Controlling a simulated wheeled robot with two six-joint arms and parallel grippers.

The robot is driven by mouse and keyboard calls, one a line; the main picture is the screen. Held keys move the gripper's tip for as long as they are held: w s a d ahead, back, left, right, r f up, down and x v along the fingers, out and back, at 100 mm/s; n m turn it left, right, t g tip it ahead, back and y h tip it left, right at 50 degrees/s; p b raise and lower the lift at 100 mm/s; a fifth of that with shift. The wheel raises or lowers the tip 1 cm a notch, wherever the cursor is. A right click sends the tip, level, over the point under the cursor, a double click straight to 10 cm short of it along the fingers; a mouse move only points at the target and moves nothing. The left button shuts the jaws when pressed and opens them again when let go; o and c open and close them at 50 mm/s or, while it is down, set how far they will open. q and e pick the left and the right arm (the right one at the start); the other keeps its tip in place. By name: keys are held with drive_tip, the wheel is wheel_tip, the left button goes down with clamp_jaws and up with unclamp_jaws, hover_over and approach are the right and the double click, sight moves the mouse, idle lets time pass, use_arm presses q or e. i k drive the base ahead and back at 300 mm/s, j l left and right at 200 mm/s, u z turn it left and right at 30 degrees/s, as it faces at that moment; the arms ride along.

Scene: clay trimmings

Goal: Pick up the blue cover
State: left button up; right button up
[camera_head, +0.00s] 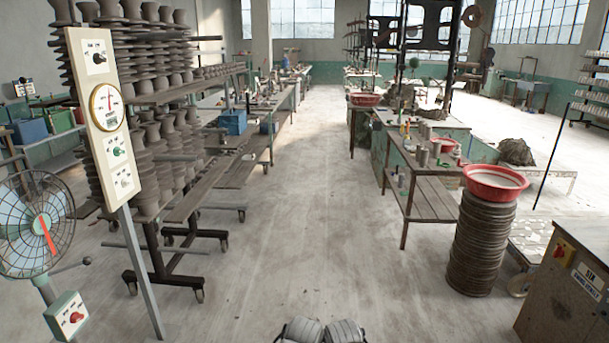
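I cannot make out a thing that is clearly a blue cover. Two grey parts of my own body show at the bottom centre edge. No gripper fingertips are in view, and nothing held can be seen.
A wide clear floor aisle (310,200) runs ahead. Left are a wheeled pot rack (165,263), a gauge post (110,120) and a fan (35,225). Right are a workbench (435,200), a stack of dark discs (482,245) under a red basin (495,183), and a cabinet (565,290).

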sight(235, 121)
drive_tip(key=i, duration=3.7)
drive_tip(key=i+u, duration=0.15)
drive_tip(key=i, duration=0.45)
drive_tip(key=i+u, duration=0.15)
drive_tip(key=i, duration=0.5)
drive_tip(key=i+l+u, duration=0.15)
drive_tip(key=i, duration=0.45)
drive_tip(key=i+u, duration=0.25)
drive_tip(key=i, duration=0.65)
drive_tip(key=i+l+u, duration=0.15)
drive_tip(key=i+u, duration=0.15)
drive_tip(key=i, duration=0.6)
drive_tip(key=i+u, duration=0.35)
drive_tip(key=u, duration=0.15)
